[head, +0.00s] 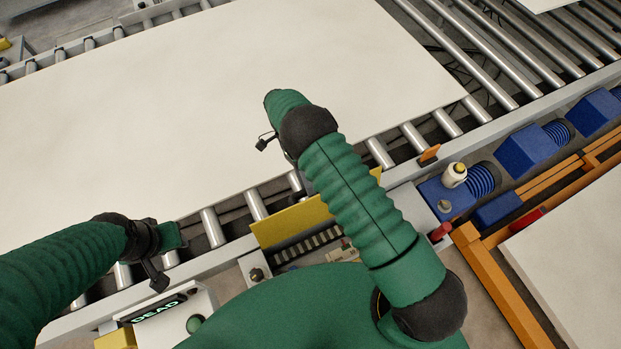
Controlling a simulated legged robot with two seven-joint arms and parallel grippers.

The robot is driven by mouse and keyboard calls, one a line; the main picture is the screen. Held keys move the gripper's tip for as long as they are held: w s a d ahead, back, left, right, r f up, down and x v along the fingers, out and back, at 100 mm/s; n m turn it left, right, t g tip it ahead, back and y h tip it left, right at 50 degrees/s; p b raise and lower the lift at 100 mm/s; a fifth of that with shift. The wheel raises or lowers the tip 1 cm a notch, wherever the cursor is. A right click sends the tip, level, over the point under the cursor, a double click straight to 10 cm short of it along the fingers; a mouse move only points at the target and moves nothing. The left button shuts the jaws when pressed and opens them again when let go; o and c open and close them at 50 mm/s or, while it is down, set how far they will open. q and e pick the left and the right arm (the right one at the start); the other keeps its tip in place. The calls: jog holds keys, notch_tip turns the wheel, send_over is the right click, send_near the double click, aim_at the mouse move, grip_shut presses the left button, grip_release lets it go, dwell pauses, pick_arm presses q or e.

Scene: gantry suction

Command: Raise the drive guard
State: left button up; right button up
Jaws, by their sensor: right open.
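The drive guard appears to be the yellow plate (290,222) at the conveyor's near edge. It lies beside an opening with a dark ribbed strip (308,244). My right arm crosses over the plate and hides part of it. My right gripper (266,141) is beyond the plate, over the large pale sheet; it is open, and its jaws are largely hidden behind my wrist. My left gripper (158,277) is at lower left near the conveyor rail, apart from the plate; its jaw state is unclear.
A large pale sheet (180,100) covers most of the rollers. A white box marked DEAD (165,308) stands at lower left. Blue motors (527,150), a red knob (441,232) and an orange frame (505,285) are at right. Another pale sheet (575,255) lies at far right.

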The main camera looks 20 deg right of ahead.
jog(key=b+v, duration=0.2)
jog(key=v, duration=0.9)
jog(key=shift+r+b, duration=0.25)
jog(key=shift+b, duration=0.05)
